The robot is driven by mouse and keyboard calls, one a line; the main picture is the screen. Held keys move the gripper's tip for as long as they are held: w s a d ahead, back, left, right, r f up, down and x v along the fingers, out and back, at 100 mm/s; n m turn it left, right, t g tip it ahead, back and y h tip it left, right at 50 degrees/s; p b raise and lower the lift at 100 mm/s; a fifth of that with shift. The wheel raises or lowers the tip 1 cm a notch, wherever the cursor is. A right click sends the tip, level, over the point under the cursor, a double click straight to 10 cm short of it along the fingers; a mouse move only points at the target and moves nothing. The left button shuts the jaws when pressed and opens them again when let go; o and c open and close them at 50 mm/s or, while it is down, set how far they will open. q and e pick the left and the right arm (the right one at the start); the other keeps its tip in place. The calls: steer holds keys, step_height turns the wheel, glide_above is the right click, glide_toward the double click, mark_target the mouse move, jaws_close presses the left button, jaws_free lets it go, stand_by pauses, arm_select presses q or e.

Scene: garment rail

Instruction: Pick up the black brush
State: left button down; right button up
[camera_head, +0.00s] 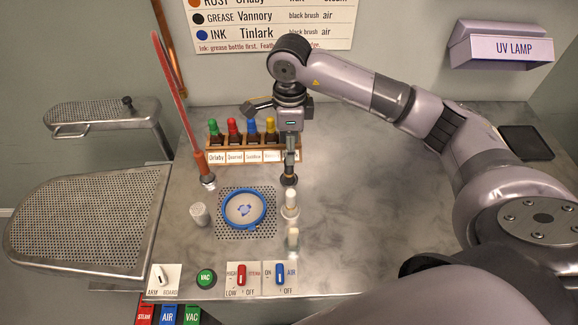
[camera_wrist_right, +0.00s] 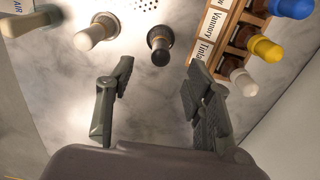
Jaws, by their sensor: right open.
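The black brush (camera_wrist_right: 160,42) stands on the table in the right wrist view, in a dark round base, ahead of the gap between my fingers and apart from them. In the head view its dark base (camera_head: 289,181) shows just below my right gripper (camera_head: 290,158), which points down and partly hides the brush. In the right wrist view my right gripper (camera_wrist_right: 155,95) is open, with nothing between its fingers. My left gripper is not in view.
A white brush (camera_head: 290,203) stands close in front, with a pale peg (camera_head: 293,238) nearer still. The wooden bottle rack (camera_head: 258,143) is close behind and left. A blue-rimmed ring (camera_head: 244,208) lies on the perforated plate.

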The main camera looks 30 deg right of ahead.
mark_target(289, 170)
step_height(289, 170, down, 4)
steer(key=shift+f+p, duration=0.25)
steer(key=shift+p, duration=0.25)
step_height(289, 170, down, 5)
steer(key=shift+a+r+p, duration=0.1)
steer(key=shift+p, duration=1.15)
steer(key=shift+f, duration=0.3)
steer(key=shift+c, duration=0.5)
jaws_close()
